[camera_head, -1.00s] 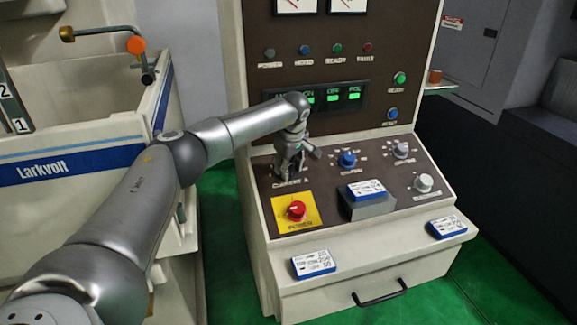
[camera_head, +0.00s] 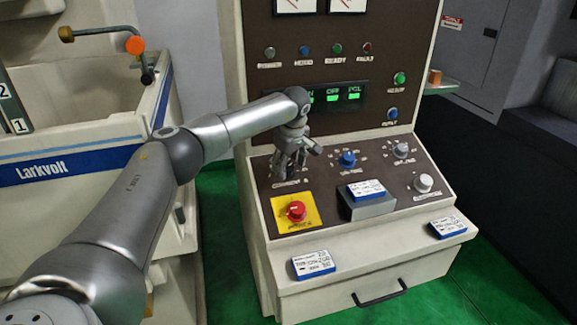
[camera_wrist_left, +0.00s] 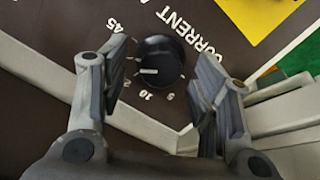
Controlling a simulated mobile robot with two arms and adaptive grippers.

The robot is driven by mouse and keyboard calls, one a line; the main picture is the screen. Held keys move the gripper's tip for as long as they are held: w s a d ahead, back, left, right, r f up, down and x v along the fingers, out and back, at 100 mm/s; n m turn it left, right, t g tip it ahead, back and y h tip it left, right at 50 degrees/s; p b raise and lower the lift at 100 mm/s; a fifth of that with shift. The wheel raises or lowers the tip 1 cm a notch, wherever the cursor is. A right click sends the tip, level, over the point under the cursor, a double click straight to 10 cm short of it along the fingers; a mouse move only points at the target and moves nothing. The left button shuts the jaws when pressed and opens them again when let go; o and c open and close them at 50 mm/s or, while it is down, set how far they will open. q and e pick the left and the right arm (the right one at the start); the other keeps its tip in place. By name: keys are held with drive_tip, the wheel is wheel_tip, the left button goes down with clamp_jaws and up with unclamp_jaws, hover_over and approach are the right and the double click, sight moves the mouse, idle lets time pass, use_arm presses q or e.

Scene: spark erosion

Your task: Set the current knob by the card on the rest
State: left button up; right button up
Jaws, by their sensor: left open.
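The current knob (camera_wrist_left: 160,62) is black with a white pointer line, and shows in the left wrist view on a dark panel. The numbers 45, 10 and 5 are readable around it, and the pointer faces left in that view. My left gripper (camera_wrist_left: 160,95) is open, with one finger on each side of the knob and a gap to both. In the head view my left gripper (camera_head: 290,172) hides the knob. The card on the rest (camera_head: 366,190) is white and blue and lies on a grey block, the rest (camera_head: 370,209). Its print is too small to read.
A red button (camera_head: 296,210) on a yellow plate is just in front of my left gripper. A blue knob (camera_head: 347,159) is to its right, with grey knobs beyond. Two more cards (camera_head: 314,264) (camera_head: 447,227) lie on the front ledge. A tank (camera_head: 80,130) stands at left.

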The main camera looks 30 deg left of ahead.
use_arm(q)
drive_tip(key=v, duration=1)
drive_tip(key=shift+r, duration=0.3)
